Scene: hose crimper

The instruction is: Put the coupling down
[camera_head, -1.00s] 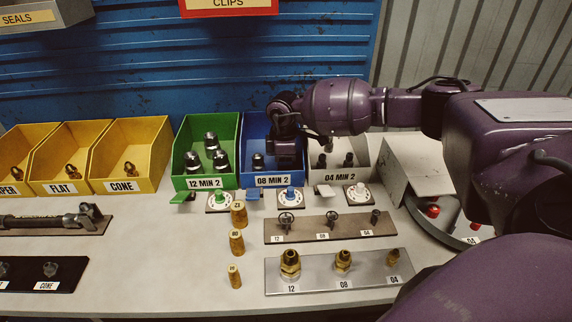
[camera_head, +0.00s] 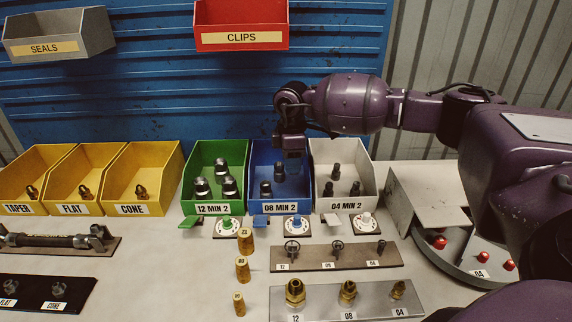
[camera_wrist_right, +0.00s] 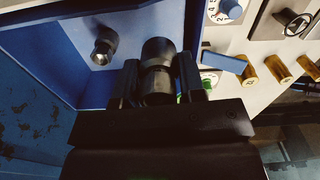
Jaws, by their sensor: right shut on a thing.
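My right gripper (camera_head: 293,161) hangs over the back part of the blue bin (camera_head: 282,208), labelled 08 MIN 2. In the right wrist view its fingers (camera_wrist_right: 160,88) are closed around a dark cylindrical coupling (camera_wrist_right: 158,68). Another dark coupling (camera_wrist_right: 103,48) stands in the blue bin beside it. In the head view a dark coupling (camera_head: 266,188) stands at the front of the blue bin, and another dark piece (camera_head: 279,173) shows just behind it. The gripper largely hides the held coupling in the head view. My left gripper is not in view.
The green bin (camera_head: 212,209) and white bin (camera_head: 344,205) flank the blue bin, with couplings in each. Dials, brass gauges (camera_head: 246,238) and labelled racks lie in front. A red CLIPS bin (camera_head: 241,41) hangs above. Bare table shows around the brass gauges.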

